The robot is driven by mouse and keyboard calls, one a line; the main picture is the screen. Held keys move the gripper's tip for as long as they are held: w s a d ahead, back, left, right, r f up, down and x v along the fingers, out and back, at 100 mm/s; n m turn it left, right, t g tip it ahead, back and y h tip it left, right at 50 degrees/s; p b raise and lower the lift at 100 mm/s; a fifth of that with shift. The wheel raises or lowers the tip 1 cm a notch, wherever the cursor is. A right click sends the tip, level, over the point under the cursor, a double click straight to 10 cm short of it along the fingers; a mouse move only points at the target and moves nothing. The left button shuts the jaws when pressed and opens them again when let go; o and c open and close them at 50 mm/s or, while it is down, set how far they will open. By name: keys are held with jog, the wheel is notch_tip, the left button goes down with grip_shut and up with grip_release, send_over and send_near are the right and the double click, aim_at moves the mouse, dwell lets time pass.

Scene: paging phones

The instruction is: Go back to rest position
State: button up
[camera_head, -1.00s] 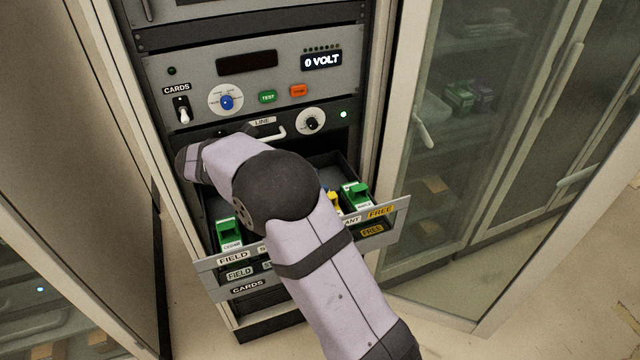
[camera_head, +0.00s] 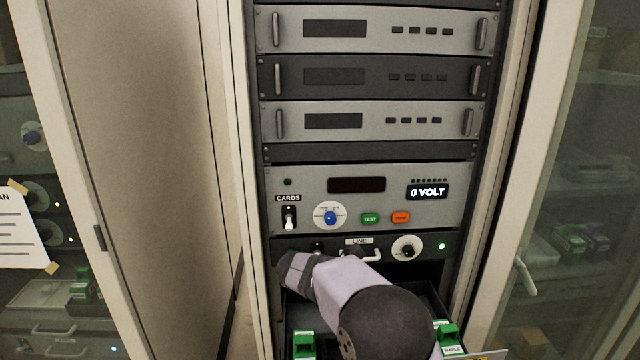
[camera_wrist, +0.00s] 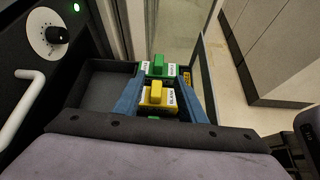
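In the wrist view, my gripper (camera_wrist: 160,92) has two blue fingers set apart. Between them, a yellow block (camera_wrist: 157,96) with a white label shows in the open drawer, with a green block (camera_wrist: 158,68) behind it. The fingers look spread wider than the yellow block, and I see no clear grip on it. In the head view, my fingers are hidden behind my arm's dark joint. The drawer (camera_head: 432,298) is pulled out below the LINE panel. A green block (camera_head: 304,343) stands at its left and another green block (camera_head: 447,337) at its right.
The rack panel (camera_head: 460,210) above shows "0 VOLT", with a blue dial (camera_head: 330,217), green button (camera_head: 370,218) and orange button (camera_head: 401,217). A white handle (camera_wrist: 22,110) and a round knob (camera_wrist: 47,33) lie close at left in the wrist view. Glass cabinet doors flank the rack.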

jog(key=s+a+r+m+t+y+p, duration=0.2)
jog(key=s+r+m+y+p, duration=0.1)
jog(key=s+m+y+p, duration=0.65)
jog(key=s+a+f+m+g+y+b, duration=0.2)
jog(key=s+a+f+m+b, duration=0.2)
jog(key=s+f+m+b, duration=0.4)
jog(key=s+f+b, duration=0.2)
jog(key=s+f, duration=0.3)
jog(key=f, duration=0.2)
jog(key=shift+s, duration=0.3)
jog(key=shift+f, duration=0.1)
